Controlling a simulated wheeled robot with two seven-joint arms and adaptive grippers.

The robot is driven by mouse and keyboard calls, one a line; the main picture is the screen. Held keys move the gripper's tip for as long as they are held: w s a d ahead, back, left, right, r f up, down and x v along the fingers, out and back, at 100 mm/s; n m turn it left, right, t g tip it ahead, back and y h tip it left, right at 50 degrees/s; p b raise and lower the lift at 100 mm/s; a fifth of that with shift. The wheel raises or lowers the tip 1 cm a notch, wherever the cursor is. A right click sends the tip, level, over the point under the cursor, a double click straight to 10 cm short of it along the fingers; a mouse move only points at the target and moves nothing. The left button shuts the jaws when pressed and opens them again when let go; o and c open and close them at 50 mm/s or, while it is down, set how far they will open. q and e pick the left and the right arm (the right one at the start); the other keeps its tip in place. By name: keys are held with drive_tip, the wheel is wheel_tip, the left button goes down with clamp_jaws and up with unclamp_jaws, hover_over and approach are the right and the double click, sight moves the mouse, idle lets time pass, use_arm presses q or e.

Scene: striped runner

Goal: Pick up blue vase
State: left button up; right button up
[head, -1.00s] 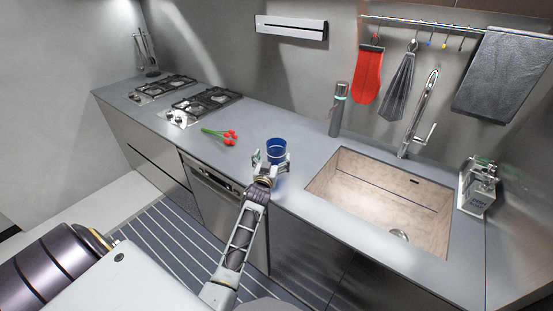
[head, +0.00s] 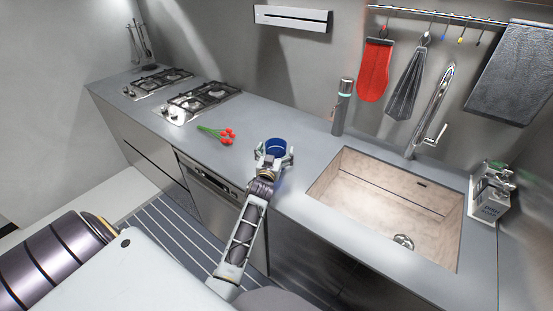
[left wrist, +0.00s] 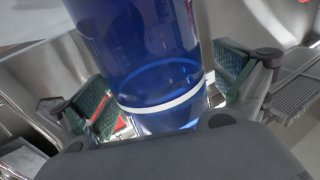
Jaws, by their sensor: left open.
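The blue vase (head: 276,146) stands upright on the grey counter between the tulips and the sink. In the left wrist view the vase (left wrist: 150,50) fills the upper middle, with a white band near its lower end. My left gripper (head: 274,155) is open, with its fingers on either side of the vase. In the left wrist view the green-padded fingers of my left gripper (left wrist: 165,92) flank the vase, with a visible gap at each side. The gripper hides part of the vase's lower body in the head view. My right gripper is not in view.
Red tulips (head: 222,135) lie on the counter (head: 310,140) to the left. A grey bottle (head: 342,106) stands behind and to the right. The sink (head: 385,205) opens to the right, with a tall tap (head: 433,110). Gas hobs (head: 203,98) are at the far left.

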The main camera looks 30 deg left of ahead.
use_arm(q)
drive_tip(key=shift+s+d+r, duration=0.1)
drive_tip(key=shift+c, duration=0.2)
drive_tip(key=c, duration=1.2)
drive_tip(key=shift+c, duration=0.8)
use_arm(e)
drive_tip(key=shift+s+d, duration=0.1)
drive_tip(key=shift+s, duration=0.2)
use_arm(q)
drive_tip(key=shift+r, duration=0.15)
